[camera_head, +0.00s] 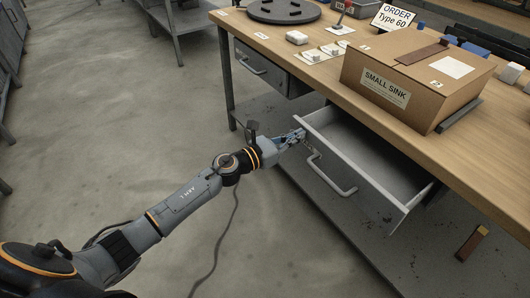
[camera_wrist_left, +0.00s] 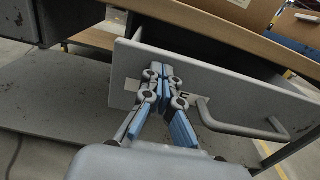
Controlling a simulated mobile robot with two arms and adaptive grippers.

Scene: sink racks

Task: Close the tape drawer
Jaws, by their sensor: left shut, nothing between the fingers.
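The grey drawer (camera_head: 372,160) under the wooden workbench is pulled open, and its inside looks empty. Its front has a bar handle (camera_head: 333,177), which also shows in the left wrist view (camera_wrist_left: 243,128). My left gripper (camera_head: 299,135) is shut and empty at the left end of the drawer front. In the left wrist view its fingertips (camera_wrist_left: 160,72) are close together in front of the drawer face (camera_wrist_left: 215,75), left of the handle. I cannot tell whether they touch the face. My right gripper is not in view.
A second drawer (camera_head: 252,61) further left is shut. On the wooden benchtop (camera_head: 440,155) stand a cardboard box (camera_head: 400,84) marked SMALL SINK, a dark round turntable (camera_head: 284,10) and small white parts (camera_head: 297,37). A lower shelf lies beneath. Open floor (camera_head: 110,90) lies to the left.

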